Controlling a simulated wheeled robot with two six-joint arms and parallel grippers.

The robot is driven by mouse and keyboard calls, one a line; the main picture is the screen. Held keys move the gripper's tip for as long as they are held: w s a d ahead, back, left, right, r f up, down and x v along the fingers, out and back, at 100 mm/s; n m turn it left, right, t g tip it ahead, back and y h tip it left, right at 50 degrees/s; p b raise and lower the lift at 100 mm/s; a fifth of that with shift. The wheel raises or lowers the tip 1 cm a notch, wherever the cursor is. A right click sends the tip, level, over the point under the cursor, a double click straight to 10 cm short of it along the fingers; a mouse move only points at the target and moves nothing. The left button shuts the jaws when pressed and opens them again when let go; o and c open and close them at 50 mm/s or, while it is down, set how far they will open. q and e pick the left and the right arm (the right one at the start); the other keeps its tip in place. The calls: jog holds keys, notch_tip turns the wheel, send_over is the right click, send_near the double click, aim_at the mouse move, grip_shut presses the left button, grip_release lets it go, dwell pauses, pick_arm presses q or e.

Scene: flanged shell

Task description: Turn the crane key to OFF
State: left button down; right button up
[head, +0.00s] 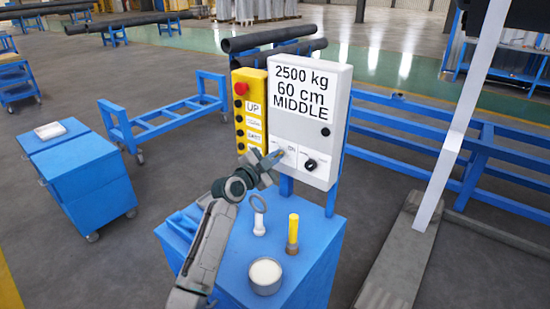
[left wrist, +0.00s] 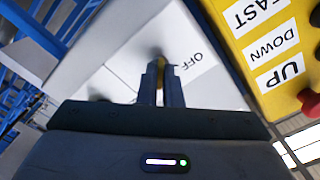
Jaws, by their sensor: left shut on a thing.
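The white control box (head: 310,120) stands on a post behind the blue cart and reads "2500 kg 60 cm MIDDLE". My left gripper (head: 274,157) is at the lower left of its front face, beside an "ON" label. In the left wrist view the fingers (left wrist: 160,85) are shut on the crane key, of which only a yellowish-brown sliver (left wrist: 162,66) shows between them. An "OFF" label (left wrist: 197,62) lies just right of the fingertips. The key's exact angle is hidden by the fingers. My right gripper is not in view.
A black knob (head: 310,164) sits right of my gripper on the box. The yellow button panel (head: 250,125) with a red button is close on the left. A blue cart (head: 310,255) below bears a white-filled cup (head: 265,275), a yellow-handled item (head: 292,232) and a ring-topped piece (head: 259,222).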

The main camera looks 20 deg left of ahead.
pick_arm(q)
jog(key=shift+n, duration=0.4)
jog(key=n+p, duration=0.2)
jog(key=n, duration=1.5)
jog(key=shift+f, duration=0.1)
dwell(0.5)
jog(key=c, duration=1.6)
grip_release()
